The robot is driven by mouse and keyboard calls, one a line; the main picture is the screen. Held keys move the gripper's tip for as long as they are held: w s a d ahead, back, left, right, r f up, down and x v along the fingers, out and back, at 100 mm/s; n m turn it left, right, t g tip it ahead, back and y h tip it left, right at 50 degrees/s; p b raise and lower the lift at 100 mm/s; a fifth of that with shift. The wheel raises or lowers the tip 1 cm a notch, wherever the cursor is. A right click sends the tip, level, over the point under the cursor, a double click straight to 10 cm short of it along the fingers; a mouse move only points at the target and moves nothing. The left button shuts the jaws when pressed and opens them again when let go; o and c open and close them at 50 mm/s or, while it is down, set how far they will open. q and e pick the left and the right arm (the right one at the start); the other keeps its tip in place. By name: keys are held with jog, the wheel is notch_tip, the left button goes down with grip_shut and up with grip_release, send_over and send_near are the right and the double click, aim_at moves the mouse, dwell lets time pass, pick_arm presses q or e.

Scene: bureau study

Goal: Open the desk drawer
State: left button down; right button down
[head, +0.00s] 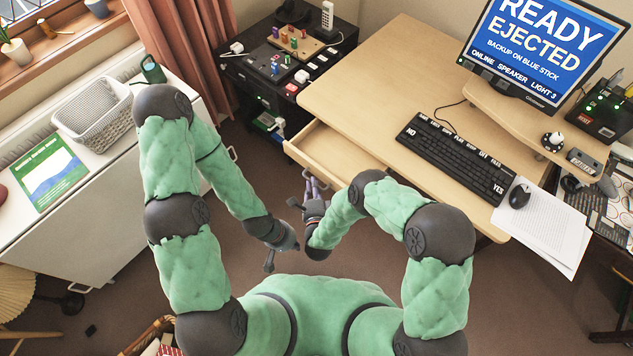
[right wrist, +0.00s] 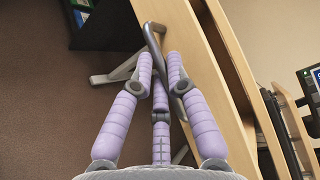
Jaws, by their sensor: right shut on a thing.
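The desk drawer (head: 338,157) stands partly open at the left front of the light wooden desk (head: 385,70), with its inside showing. My right gripper (head: 310,187) is at the drawer's front edge. In the right wrist view the purple fingers of my right gripper (right wrist: 160,75) are closed around the grey bar handle (right wrist: 152,38) on the drawer front (right wrist: 175,22). The fingertips partly cover the handle. My left gripper (head: 272,260) hangs low over the floor, left of and below the right one, apart from the drawer. Its fingers are too small to read.
A keyboard (head: 457,158), a mouse (head: 519,195), papers (head: 545,228) and a monitor (head: 540,45) are on the desk. A black cabinet (head: 255,75) with small items stands beyond the drawer. A white cabinet (head: 75,225) is at the left. Brown floor lies between.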

jog(key=shift+s, duration=0.15)
jog(key=c, duration=1.2)
grip_release()
